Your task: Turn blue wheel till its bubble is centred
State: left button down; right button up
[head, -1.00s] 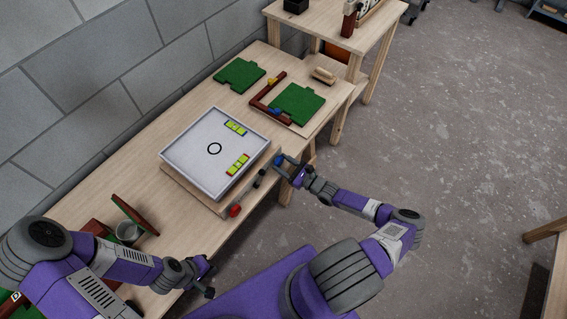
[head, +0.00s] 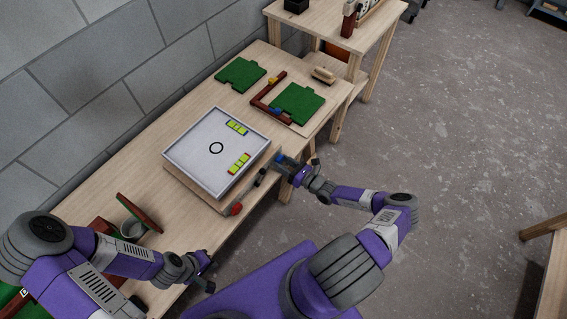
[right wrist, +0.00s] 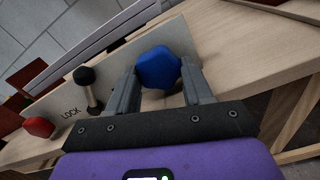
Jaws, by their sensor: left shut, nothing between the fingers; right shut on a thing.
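The blue wheel (right wrist: 158,68) sits at the front edge of the levelling board, and it also shows in the head view (head: 280,158). My right gripper (head: 284,164) is shut on the blue wheel, with one finger on each side of it in the right wrist view (right wrist: 158,85). The white tray (head: 190,144) carries two yellow-green vials, one at the upper right (head: 237,128) and one nearer the front (head: 240,163). Their bubbles are too small to judge. My left gripper (head: 207,270) is shut and empty in front of the table's near end.
A red wheel (right wrist: 38,127) and a black lock knob (right wrist: 88,88) stand along the same board edge. Green panels (head: 240,74) and dark red battens (head: 268,100) lie further back.

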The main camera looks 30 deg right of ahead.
dwell(0.3)
jog(key=o, duration=1)
jog(key=shift+o, duration=0.2)
jog(key=shift+s, duration=0.15)
jog(key=v, duration=0.7)
jog(key=shift+s+p, duration=0.2)
jog(key=shift+p, duration=0.25)
jog(key=shift+d, duration=0.1)
